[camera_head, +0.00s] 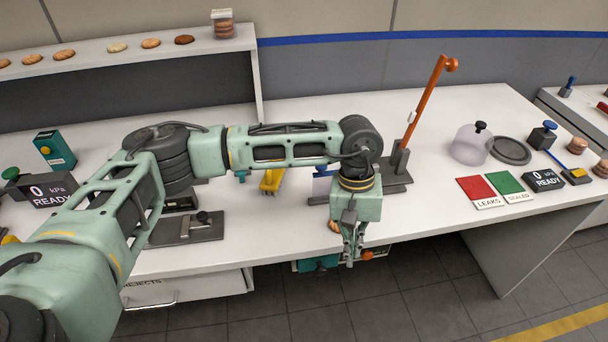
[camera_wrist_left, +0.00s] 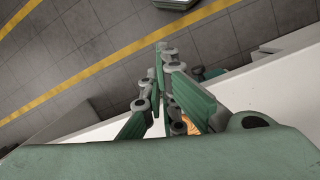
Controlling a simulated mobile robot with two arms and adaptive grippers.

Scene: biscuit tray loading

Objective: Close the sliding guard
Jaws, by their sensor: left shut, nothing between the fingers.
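My left gripper (camera_head: 349,262) points down at the table's front edge, beside the base of the station with the orange lever. Its fingers are shut with nothing between them, and they also show in the left wrist view (camera_wrist_left: 163,50). The orange lever (camera_head: 425,98) stands raised on a dark base (camera_head: 398,182). A blue and white part (camera_head: 322,186) shows beside my arm; I cannot tell whether it is the sliding guard. My arm hides much of this station. A biscuit (camera_head: 333,225) lies partly behind the gripper. My right gripper is not in view.
A dark plate with a knob (camera_head: 187,228) lies at the left front, and a yellow part (camera_head: 271,180) behind it. Right of the lever are a clear dome (camera_head: 471,146), red (camera_head: 476,187) and green (camera_head: 510,181) cards and a READY display (camera_head: 543,180). A shelf (camera_head: 120,58) with biscuits stands behind.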

